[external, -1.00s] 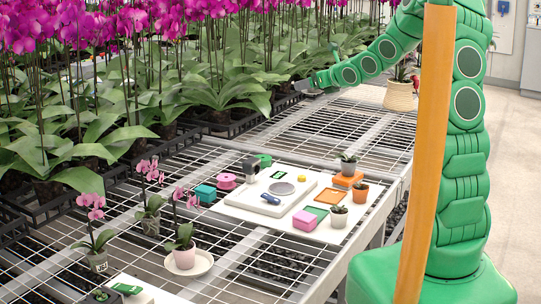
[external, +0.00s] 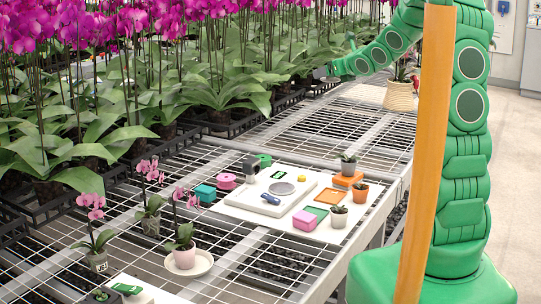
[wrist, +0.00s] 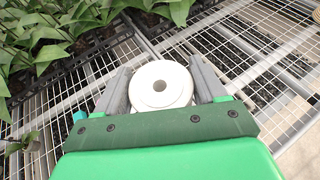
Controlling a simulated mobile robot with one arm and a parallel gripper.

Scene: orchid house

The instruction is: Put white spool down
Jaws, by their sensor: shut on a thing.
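The white spool (wrist: 160,73) is in the wrist view, a round white disc with a dark centre hole, its flat face toward the camera. My gripper (wrist: 160,68) is shut on it, with one grey finger on each side. In the external view my gripper (external: 322,74) is at the far end of the bench, over the mesh near the orchid rows. The spool is too small to make out there. The wrist view shows wire mesh beneath the spool; its height above the mesh is hard to tell.
Dense orchids (external: 215,85) in black trays line the left. A white board (external: 238,199) holds a scale (external: 281,188), a pink spool (external: 227,181), coloured boxes and small pots. A woven pot (external: 399,96) stands at the back right. Bare mesh (external: 345,125) lies between.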

